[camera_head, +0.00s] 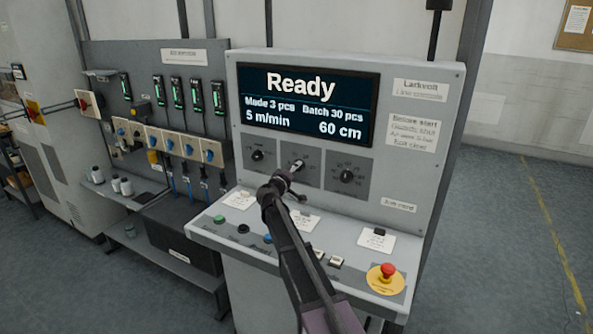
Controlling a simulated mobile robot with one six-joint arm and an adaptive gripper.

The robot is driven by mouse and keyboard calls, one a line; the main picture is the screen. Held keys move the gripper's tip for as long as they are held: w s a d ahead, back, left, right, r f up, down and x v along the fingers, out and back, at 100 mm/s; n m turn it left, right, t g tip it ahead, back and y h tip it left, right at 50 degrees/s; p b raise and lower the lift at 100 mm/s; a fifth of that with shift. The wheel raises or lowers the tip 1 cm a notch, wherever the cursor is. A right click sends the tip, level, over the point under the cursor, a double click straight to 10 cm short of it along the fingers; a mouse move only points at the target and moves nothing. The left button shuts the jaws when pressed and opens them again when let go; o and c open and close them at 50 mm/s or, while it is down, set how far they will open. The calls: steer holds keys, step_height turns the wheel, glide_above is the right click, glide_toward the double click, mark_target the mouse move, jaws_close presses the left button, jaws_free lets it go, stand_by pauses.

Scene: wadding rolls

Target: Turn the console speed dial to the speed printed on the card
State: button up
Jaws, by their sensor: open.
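The grey console (418,160) has three black dials on square dark plates: a left dial (257,155), a middle dial (298,165) and a right dial (347,176). Their labels are too small to read, so I cannot tell which is the speed dial. The screen (308,103) reads "Ready", "Made 3 pcs", "Batch 30 pcs", "5 m/min" and "60 cm". White cards lie on the ledge: a left card (240,200), a middle card (308,224) and a right card (376,243); their print is unreadable. My gripper (294,187) is open and empty, in front of and just below the middle dial.
A red emergency stop (387,271) stands on a yellow disc at the ledge's right. Green, black and blue buttons line the ledge front, partly behind my arm. Open floor (500,230) lies right.

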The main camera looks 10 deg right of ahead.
steer(key=v, duration=1)
steer(key=shift+s, duration=0.2)
